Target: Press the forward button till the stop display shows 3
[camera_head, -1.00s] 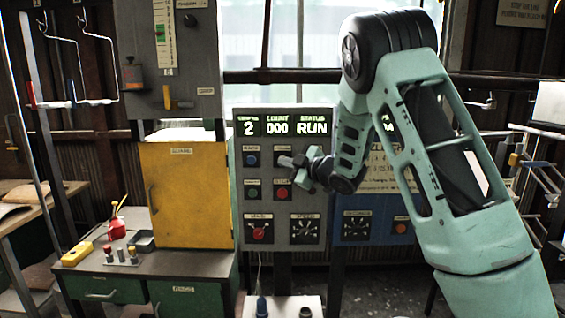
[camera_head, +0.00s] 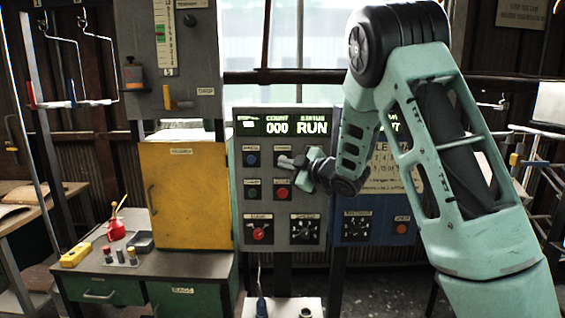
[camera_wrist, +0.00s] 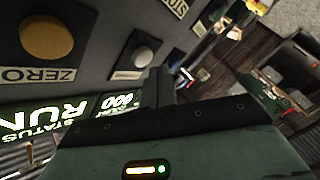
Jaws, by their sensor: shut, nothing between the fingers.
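The grey control panel (camera_head: 241,215) stands in the middle of the head view. Its display (camera_head: 290,125) reads COUNT 000 and STATUS RUN; the stop field at its left shows a small pale block, with no readable digit. In the wrist view my shut fingers (camera_wrist: 160,84) point towards a pale button (camera_wrist: 143,56) with an unreadable label. I cannot tell whether they touch it.
A blue button (camera_head: 252,160), a green button (camera_head: 253,193) and a red button (camera_head: 282,193) sit close by. The wrist view shows a yellow button (camera_wrist: 47,37) labelled ZERO. A yellow cabinet (camera_head: 185,195) stands left of the panel.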

